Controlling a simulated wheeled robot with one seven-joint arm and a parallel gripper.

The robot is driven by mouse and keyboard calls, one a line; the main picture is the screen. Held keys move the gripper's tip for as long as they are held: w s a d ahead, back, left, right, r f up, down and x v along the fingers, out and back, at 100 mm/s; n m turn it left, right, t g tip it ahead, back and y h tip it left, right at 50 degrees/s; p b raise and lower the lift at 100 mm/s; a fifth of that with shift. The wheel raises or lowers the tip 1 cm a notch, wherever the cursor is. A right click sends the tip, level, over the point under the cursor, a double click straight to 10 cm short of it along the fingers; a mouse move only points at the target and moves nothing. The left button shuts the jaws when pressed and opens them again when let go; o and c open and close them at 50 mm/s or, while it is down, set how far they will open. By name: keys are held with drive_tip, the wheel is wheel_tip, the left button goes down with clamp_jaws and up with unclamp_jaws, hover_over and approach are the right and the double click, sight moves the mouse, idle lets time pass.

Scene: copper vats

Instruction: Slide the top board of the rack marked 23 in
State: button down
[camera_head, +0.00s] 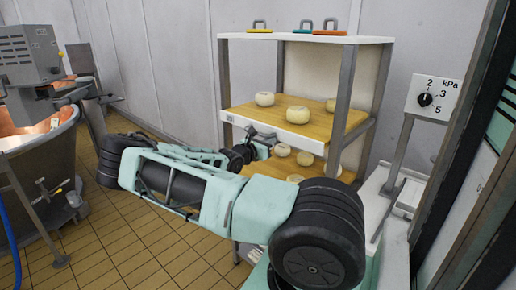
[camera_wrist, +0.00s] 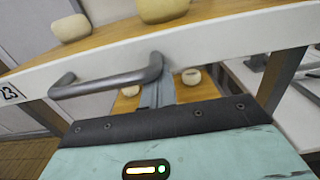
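The rack (camera_head: 345,85) has a wooden top board (camera_head: 285,112) with a white front edge and several pale round cheeses on it. In the wrist view the board's front edge (camera_wrist: 215,38) bears a 23 label at left and a grey bar handle (camera_wrist: 105,84). My gripper (camera_head: 264,146) is in front of the board, low at its front edge. In the wrist view its finger (camera_wrist: 158,94) is close by the handle's right end. Whether it touches the handle, and whether the fingers are open or shut, I cannot tell.
A lower board (camera_head: 292,166) with more cheeses is partly hidden by my arm. Coloured handled tools lie on the rack's top shelf (camera_head: 290,37). A kPa dial box (camera_head: 433,98) stands at right. A copper vat (camera_head: 45,150) is at left, with open tiled floor (camera_head: 120,235) between.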

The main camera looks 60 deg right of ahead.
sight(275, 135)
drive_tip(key=x, duration=0.3)
drive_tip(key=shift+d+r, duration=0.1)
drive_tip(key=shift+d, duration=0.05)
drive_tip(key=shift+s+r, duration=0.1)
drive_tip(key=shift+r, duration=0.05)
idle(0.3)
